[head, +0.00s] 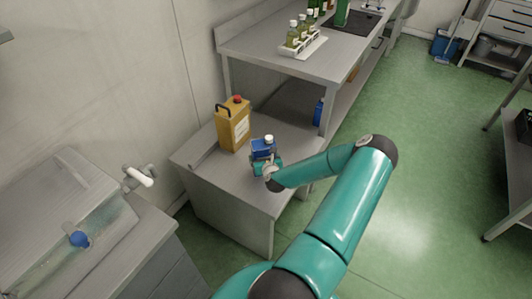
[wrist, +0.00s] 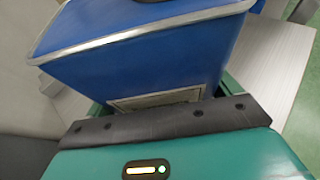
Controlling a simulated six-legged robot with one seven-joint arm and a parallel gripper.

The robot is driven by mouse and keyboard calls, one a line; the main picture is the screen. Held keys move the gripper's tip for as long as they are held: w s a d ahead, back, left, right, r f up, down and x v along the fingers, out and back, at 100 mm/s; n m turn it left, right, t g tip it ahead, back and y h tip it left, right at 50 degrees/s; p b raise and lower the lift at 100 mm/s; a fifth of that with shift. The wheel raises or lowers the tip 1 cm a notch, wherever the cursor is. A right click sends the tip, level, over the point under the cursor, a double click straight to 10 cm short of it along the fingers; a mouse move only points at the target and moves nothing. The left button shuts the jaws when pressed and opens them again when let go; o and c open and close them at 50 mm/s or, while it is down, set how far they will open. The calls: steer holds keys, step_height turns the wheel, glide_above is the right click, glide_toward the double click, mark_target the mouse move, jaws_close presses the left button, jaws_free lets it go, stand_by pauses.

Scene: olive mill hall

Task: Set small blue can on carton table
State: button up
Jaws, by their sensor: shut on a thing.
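The small blue can (head: 262,148) with a white cap is at my gripper (head: 264,163), above or at the low grey table (head: 236,178). In the wrist view the blue can (wrist: 150,50) fills the space beyond the gripper's dark edge and looks tilted. My gripper is shut on it. The fingertips are mostly hidden behind the can and the gripper body. I cannot tell whether the can's base touches the tabletop.
A yellow jug (head: 233,124) with a red cap stands on the low table, just left of the can. A higher steel bench (head: 262,52) behind holds a white rack of bottles (head: 298,45). Green floor is open at right.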

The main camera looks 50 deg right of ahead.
steer(key=shift+f, duration=0.35)
steer(key=shift+f, duration=0.1)
steer(key=o, duration=1.5)
steer(key=shift+f, duration=0.15)
steer(key=shift+o, duration=0.2)
steer(key=shift+s+a+r, duration=0.15)
steer(key=shift+s+r, duration=0.05)
steer(key=shift+r, duration=0.05)
steer(key=v, duration=1.1)
steer(key=shift+s+a, duration=0.2)
